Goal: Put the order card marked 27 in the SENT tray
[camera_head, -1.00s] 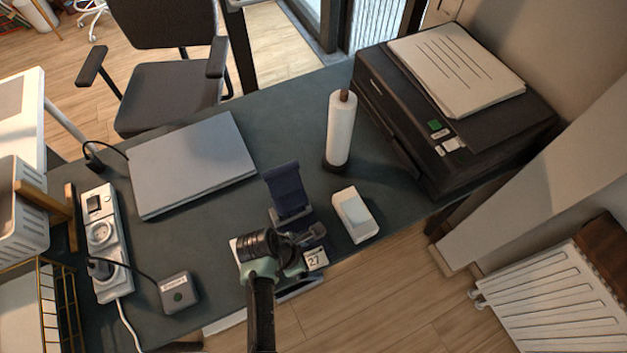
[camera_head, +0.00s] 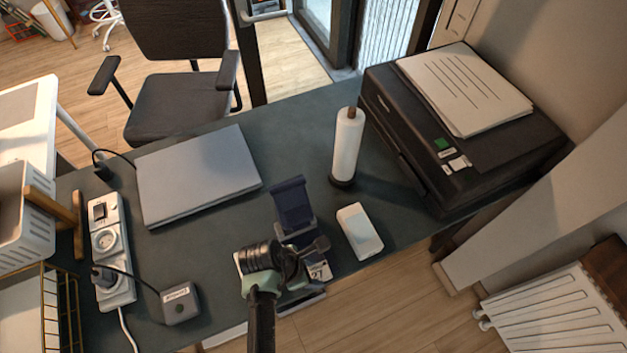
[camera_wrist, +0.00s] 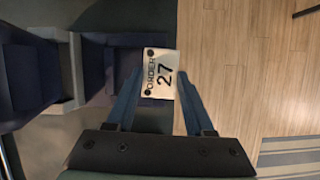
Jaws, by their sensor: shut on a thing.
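The white order card (camera_wrist: 160,75) marked "ORDER 27" sits between my fingers in the wrist view. It also shows in the head view (camera_head: 320,271), at the near right edge of the desk. My gripper (camera_wrist: 156,84) is shut on this card. A dark blue stand (camera_head: 293,205) is on the desk just behind my gripper. In the wrist view, dark blue and grey parts lie left of the card. No tray with a readable SENT label shows. A gold wire rack (camera_head: 62,300) is at the lower left, its use unclear.
A white box (camera_head: 359,232) and a paper roll on a holder (camera_head: 347,148) stand right of the stand. A laptop (camera_head: 197,175), a power strip (camera_head: 110,240) and a small grey box (camera_head: 180,304) are left. The printer (camera_head: 455,165) is back right.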

